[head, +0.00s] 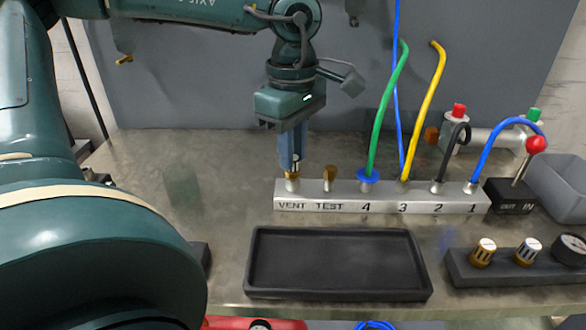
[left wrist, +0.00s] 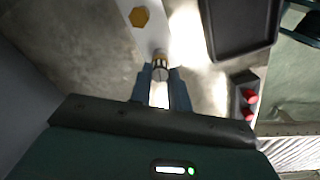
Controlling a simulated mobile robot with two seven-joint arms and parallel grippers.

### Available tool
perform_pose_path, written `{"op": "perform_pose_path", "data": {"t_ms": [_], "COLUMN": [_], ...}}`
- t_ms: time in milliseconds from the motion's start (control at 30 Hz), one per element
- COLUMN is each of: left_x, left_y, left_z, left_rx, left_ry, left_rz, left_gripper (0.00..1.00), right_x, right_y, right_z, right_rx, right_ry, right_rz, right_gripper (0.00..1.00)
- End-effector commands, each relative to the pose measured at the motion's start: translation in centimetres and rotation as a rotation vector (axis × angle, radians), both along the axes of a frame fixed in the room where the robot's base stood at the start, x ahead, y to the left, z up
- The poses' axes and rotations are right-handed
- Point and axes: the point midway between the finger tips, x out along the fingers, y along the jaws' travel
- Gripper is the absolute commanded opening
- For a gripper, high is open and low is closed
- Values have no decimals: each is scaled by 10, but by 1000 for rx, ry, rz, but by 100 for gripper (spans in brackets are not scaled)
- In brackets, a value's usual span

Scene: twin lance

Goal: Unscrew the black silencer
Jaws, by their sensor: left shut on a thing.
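A metal manifold (head: 380,200) lies on the bench, with ports marked VENT, TEST, 4, 3, 2 and 1. My left gripper (head: 291,160) points straight down over the VENT port at its left end. Its fingers are shut on a small fitting, the silencer (head: 292,172), which stands upright at that port. Most of it is hidden by the fingers; a dark part and a brass-coloured band show. In the left wrist view the silencer (left wrist: 160,66) sits between the fingertips (left wrist: 160,78). My right gripper is in neither view.
A brass plug (head: 330,174) stands close by at TEST. Green, yellow, black and blue hoses rise from the other ports. An empty black tray (head: 340,291) lies in front. A black block (head: 515,268) with brass fittings and a gauge is at right. Bench left of the manifold is clear.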

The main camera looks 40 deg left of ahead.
Motion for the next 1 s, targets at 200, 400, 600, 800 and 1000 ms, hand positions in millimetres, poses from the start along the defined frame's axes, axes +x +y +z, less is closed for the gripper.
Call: {"op": "perform_pose_path", "data": {"t_ms": [200, 400, 600, 800, 1000], "left_x": [1, 1, 1, 1, 1], "left_y": [0, 0, 0, 0, 0], "left_z": [-3, -2, -2, -1, 1], "left_rx": [4, 3, 2, 1, -4], "left_ry": [-9, -9, -9, -11, -6], "left_rz": [391, 772, 1160, 1553, 1930], "left_gripper": [0, 0, 0, 0, 0], "right_x": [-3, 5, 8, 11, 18], "right_y": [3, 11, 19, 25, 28], "right_z": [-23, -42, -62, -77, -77], "right_rx": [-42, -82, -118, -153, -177], "right_ry": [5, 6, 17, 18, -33], "right_rz": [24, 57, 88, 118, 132], "right_gripper": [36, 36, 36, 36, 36]}}
